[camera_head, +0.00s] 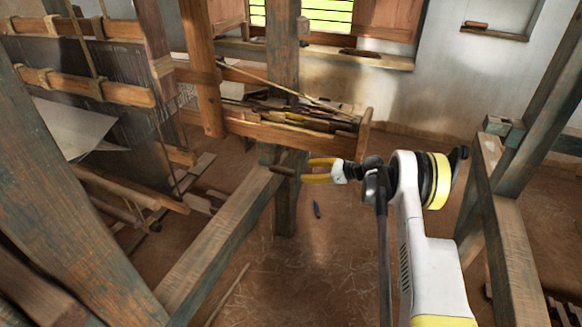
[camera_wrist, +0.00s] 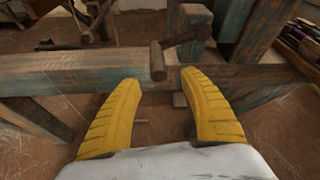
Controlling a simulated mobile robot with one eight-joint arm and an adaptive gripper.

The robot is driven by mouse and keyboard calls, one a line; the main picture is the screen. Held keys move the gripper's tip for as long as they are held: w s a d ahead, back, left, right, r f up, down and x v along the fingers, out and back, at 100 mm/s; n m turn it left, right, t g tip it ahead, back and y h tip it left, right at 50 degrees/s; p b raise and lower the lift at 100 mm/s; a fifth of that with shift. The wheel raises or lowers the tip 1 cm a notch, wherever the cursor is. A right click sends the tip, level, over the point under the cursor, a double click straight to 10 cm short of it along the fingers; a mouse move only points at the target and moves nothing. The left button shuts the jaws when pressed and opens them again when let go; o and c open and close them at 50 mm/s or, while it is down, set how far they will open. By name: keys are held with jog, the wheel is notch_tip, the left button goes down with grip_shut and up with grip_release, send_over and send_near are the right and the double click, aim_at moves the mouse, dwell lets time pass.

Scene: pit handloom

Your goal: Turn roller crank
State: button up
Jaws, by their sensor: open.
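The roller crank (camera_head: 284,170) shows as a short wooden handle beside the loom's beam and post. In the wrist view the crank handle (camera_wrist: 158,62) points toward me, and its arm runs off to the right to a blue-worn wooden post. My gripper (camera_head: 306,170) has two yellow fingers and is open. In the wrist view my gripper (camera_wrist: 159,80) has its fingertips to the left and right of the handle's line. The handle's near end lies just beyond the gap between the tips. I cannot tell whether either finger touches it.
A long wooden beam (camera_head: 222,238) runs from the crank toward the lower left. A wooden trough (camera_head: 290,135) full of sticks stands behind. The loom frame with dark warp fills the left. A wooden frame (camera_head: 505,240) stands at right.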

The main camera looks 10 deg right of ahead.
aim_at(286, 172)
jog(key=b+x, duration=0.1)
jog(key=x, duration=0.3)
jog(key=b+x, duration=0.2)
jog(key=x, duration=0.3)
jog(key=shift+s+a, duration=0.25)
jog(key=shift+w+a+f+b, duration=0.15)
jog(key=shift+w+a+b, duration=0.2)
jog(key=shift+w+a, duration=0.1)
grip_shut()
